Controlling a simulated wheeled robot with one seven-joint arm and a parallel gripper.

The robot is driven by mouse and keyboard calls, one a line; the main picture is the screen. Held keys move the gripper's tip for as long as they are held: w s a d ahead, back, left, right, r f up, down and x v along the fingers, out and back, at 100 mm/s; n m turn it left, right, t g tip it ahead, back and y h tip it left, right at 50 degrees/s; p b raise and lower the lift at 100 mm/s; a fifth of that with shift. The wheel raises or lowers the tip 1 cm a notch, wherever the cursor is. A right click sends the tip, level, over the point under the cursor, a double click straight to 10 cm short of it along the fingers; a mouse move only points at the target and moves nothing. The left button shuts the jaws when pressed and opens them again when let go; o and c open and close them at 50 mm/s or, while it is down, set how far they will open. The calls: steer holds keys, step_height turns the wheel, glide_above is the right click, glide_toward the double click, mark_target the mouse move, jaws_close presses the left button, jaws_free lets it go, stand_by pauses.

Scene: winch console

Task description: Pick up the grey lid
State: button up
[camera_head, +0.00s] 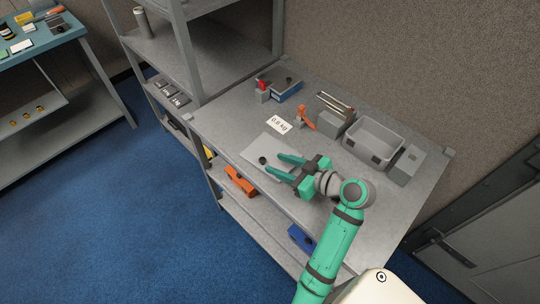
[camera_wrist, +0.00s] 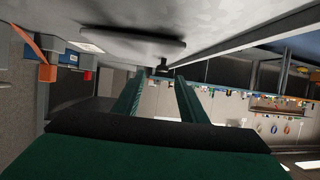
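The grey lid (camera_head: 257,150) is a flat light-grey plate with a small dark knob (camera_head: 262,160), lying on the grey bench top. In the wrist view, which is upside down, the lid (camera_wrist: 125,48) hangs along the top and its dark knob (camera_wrist: 163,70) shows between the fingertips. My gripper (camera_head: 275,163) is open, its two green fingers level and pointing at the knob from the right. In the wrist view my gripper (camera_wrist: 161,78) has a clear gap between its fingers. I cannot tell whether the knob is inside the gap or just beyond it.
A "0.8 kg" label (camera_head: 279,124) lies behind the lid. An open grey bin (camera_head: 395,132), a grey box (camera_head: 407,166), a blue-grey tray (camera_head: 287,95) and an orange clamp-like thing (camera_head: 304,115) stand toward the wall. A shelf (camera_head: 175,55) rises at the back left.

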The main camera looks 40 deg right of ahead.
mark_target(263, 160)
steer(key=shift+a+x, duration=0.2)
steer(key=shift+x, duration=2.5)
steer(key=shift+c, duration=0.3)
jaws_close()
